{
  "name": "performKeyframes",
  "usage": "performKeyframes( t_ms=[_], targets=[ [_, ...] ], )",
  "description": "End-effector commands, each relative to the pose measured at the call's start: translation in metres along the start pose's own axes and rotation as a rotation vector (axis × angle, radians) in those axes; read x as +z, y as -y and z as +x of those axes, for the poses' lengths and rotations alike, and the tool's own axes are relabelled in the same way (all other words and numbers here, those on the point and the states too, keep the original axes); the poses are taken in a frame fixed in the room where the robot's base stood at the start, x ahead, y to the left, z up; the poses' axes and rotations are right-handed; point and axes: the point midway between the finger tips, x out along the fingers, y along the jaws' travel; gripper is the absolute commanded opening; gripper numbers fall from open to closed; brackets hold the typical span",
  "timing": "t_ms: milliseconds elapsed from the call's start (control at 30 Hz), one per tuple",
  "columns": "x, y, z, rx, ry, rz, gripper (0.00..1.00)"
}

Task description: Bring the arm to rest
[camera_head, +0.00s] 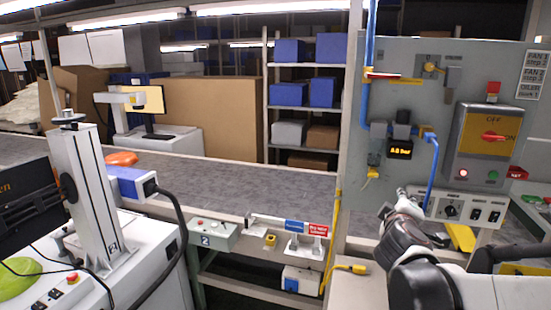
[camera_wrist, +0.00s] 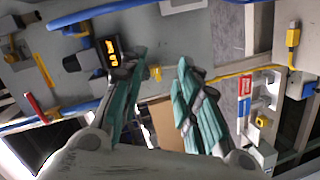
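My arm (camera_head: 425,275) shows at the lower right of the head view, reaching forward in front of the grey control panel (camera_head: 400,60). Its far end is small there, and the fingers cannot be made out. In the wrist view my gripper (camera_wrist: 162,62) shows two teal-padded fingers standing apart with nothing between them. The fingers are open and empty. The panel, with its lit yellow pressure display (camera_wrist: 112,50), lies beyond the fingers and looks rotated in this view.
A grey conveyor belt (camera_head: 240,180) runs across the middle, with an orange object (camera_head: 121,158) on it at the left. A switch box (camera_head: 487,145) and a blue hose (camera_head: 433,175) are close to my arm. Shelves (camera_head: 290,108) with blue boxes stand behind.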

Motion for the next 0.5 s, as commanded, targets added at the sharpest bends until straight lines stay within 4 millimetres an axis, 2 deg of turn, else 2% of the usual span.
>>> performKeyframes(
  t_ms=[33, 267, 500],
  targets=[
    [0.009, 0.001, -0.015, -0.035, 0.030, 0.063, 0.30],
    [0.044, 0.029, -0.082, -0.229, 0.173, 0.350, 0.30],
    [0.065, 0.082, -0.166, -0.480, 0.312, 0.615, 0.30]
  ],
)
